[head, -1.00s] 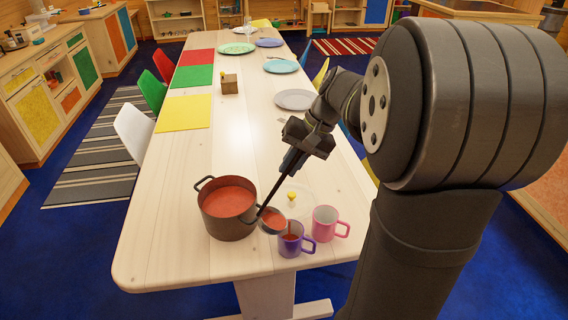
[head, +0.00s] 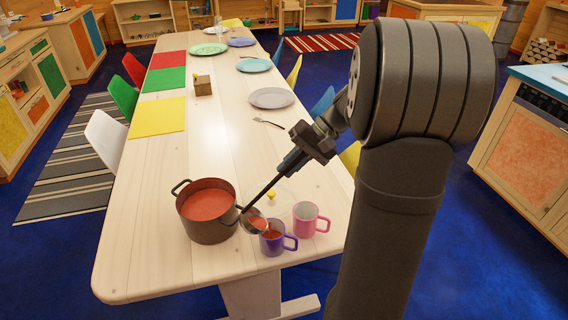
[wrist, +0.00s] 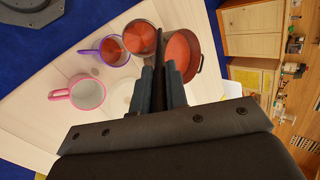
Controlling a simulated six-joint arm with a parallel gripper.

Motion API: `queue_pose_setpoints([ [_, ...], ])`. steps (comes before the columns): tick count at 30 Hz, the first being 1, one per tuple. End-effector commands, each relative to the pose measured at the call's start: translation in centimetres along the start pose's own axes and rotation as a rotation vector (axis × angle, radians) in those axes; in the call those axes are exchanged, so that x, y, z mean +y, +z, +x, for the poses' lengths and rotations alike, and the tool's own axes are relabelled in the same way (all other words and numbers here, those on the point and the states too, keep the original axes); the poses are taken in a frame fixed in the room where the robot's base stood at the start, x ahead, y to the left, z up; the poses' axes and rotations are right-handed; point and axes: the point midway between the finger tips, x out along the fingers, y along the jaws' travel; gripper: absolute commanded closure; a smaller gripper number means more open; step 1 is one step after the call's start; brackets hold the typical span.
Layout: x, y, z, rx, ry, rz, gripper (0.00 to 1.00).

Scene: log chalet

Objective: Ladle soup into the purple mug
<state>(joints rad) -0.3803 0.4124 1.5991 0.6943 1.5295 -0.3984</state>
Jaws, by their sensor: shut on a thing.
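My gripper (head: 290,165) is shut on the dark handle of the ladle (head: 246,218), which slants down to the left. The ladle's bowl is tilted towards the purple mug (head: 271,244) and overlaps its rim in the head view; red soup shows in the bowl. In the wrist view, the ladle bowl (wrist: 141,37) lies beside the purple mug (wrist: 106,50), and both hold red soup. The brown pot (head: 208,231) of red soup stands just left of the ladle. My gripper (wrist: 161,78) is above the table, with the pot (wrist: 197,62) beyond it.
A pink mug (head: 305,220) stands close right of the purple mug. A clear lid with a yellow knob (head: 271,195) lies behind them. A fork (head: 268,123) and a grey plate (head: 271,98) are farther back. The table's front left is clear.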

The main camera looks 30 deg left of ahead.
Motion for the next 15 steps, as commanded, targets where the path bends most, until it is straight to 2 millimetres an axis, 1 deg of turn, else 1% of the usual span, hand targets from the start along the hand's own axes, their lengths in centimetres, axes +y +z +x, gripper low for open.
queue_pose_setpoints([
  [15,3.0,-0.6,-0.7,-0.026,-0.137,0.002,1.00],
])
